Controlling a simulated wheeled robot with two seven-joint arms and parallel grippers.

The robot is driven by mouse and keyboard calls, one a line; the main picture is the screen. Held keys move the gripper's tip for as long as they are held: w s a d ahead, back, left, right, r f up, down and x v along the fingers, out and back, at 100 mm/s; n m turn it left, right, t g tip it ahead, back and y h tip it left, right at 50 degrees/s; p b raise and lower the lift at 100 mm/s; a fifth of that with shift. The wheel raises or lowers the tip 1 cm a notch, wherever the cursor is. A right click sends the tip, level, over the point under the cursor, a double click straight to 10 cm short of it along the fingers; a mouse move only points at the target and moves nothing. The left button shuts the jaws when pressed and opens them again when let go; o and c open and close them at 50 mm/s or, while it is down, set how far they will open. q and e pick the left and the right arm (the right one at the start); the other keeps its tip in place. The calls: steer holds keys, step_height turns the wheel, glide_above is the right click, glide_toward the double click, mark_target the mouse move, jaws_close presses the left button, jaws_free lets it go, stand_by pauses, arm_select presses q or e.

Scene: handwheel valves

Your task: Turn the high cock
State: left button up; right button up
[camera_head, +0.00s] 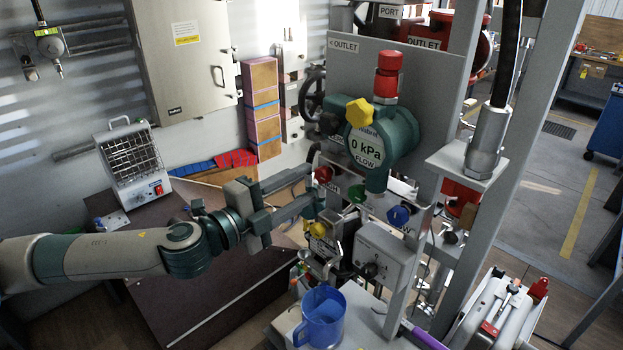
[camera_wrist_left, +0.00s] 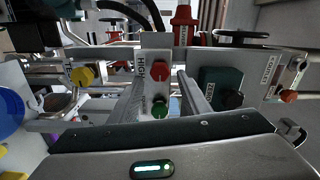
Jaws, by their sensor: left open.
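In the left wrist view a light plate carries a red knob (camera_wrist_left: 160,70) beside a vertical label reading HIGH (camera_wrist_left: 141,70), and a green knob (camera_wrist_left: 159,108). The red knob also shows in the head view (camera_head: 323,174), on the manifold below the gauge, with the green knob (camera_head: 357,193) to its right. My left gripper (camera_head: 312,188) is open and empty, its fingers reaching from the left toward the red knob. In the left wrist view its fingers (camera_wrist_left: 160,84) stand either side of the plate. I cannot tell whether they touch anything. My right gripper is not seen.
A gauge reading 0 kPa (camera_head: 366,150) hangs above the knobs. A blue knob (camera_head: 398,215) and a yellow knob (camera_head: 318,229) are close by. A blue mug (camera_head: 322,318) stands below. A heater (camera_head: 133,165) sits on the dark box at left.

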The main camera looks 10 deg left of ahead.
mark_target(320, 177)
arm_select(q)
steer(key=shift+x, duration=1.6)
steer(key=shift+c, duration=0.3)
steer(key=c, duration=0.7)
